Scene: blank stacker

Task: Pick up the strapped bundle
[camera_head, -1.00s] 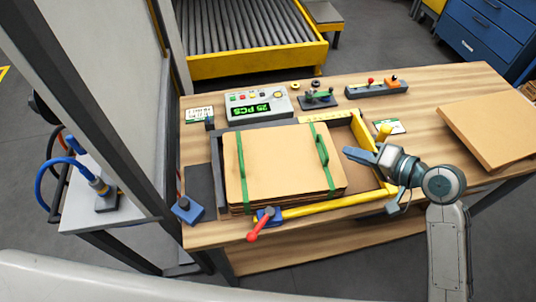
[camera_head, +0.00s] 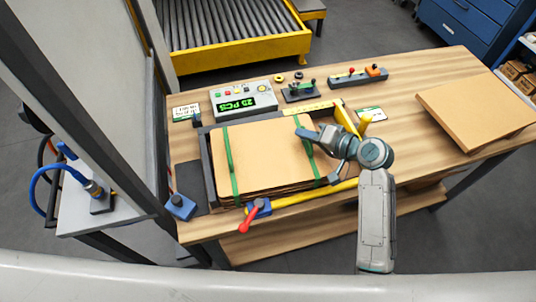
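The strapped bundle (camera_head: 268,155) is a flat stack of tan sheets with two green straps. It lies in a tray with a dark left side and yellow edges (camera_head: 290,197) on the wooden table. The left strap (camera_head: 231,165) is in full view. The right strap (camera_head: 314,167), which has a raised green loop, is partly hidden by my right gripper. My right gripper (camera_head: 305,132) is over the bundle's right part, its fingertips at the right strap. Whether it touches or grips the strap, I cannot tell. My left gripper is not in view.
A grey counter box (camera_head: 243,99) with a green display stands behind the tray. A red-handled clamp (camera_head: 252,213) and a blue block (camera_head: 180,207) are at the front. A large tan board (camera_head: 478,110) lies at the right. Small fixtures (camera_head: 357,77) stand at the back.

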